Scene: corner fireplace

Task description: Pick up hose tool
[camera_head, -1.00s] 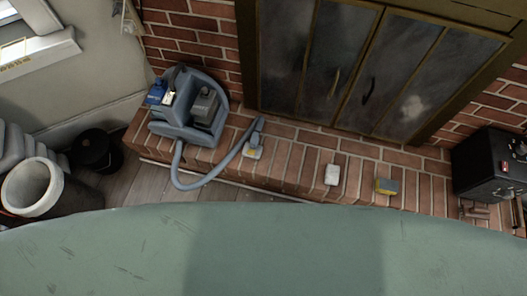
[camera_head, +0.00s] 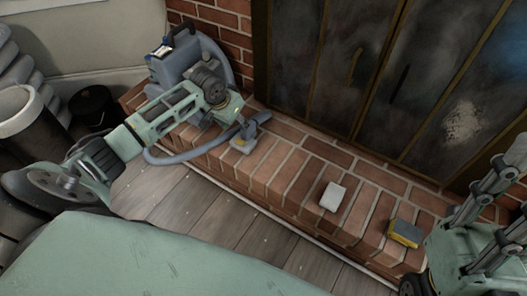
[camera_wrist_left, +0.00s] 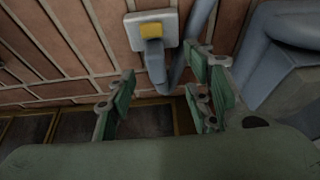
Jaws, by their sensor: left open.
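The hose tool (camera_head: 241,145) lies on the brick hearth at the end of a blue-grey hose. It has a pale head with a yellow patch and a blue-grey neck. My left gripper (camera_head: 234,112) is just above and left of it; its fingers are hard to make out in the head view. In the left wrist view, the hose tool's head (camera_wrist_left: 152,31) lies beyond the fingertips. Its neck points down into the gap between the open, empty fingers of the left gripper (camera_wrist_left: 163,82).
The vacuum cleaner (camera_head: 176,62) stands on the hearth (camera_head: 290,180), partly behind my left arm. A white block (camera_head: 332,196) and a yellow-grey sponge (camera_head: 405,233) lie farther right. Fireplace doors (camera_head: 390,75) stand behind. A dark bin (camera_head: 96,106) stands left.

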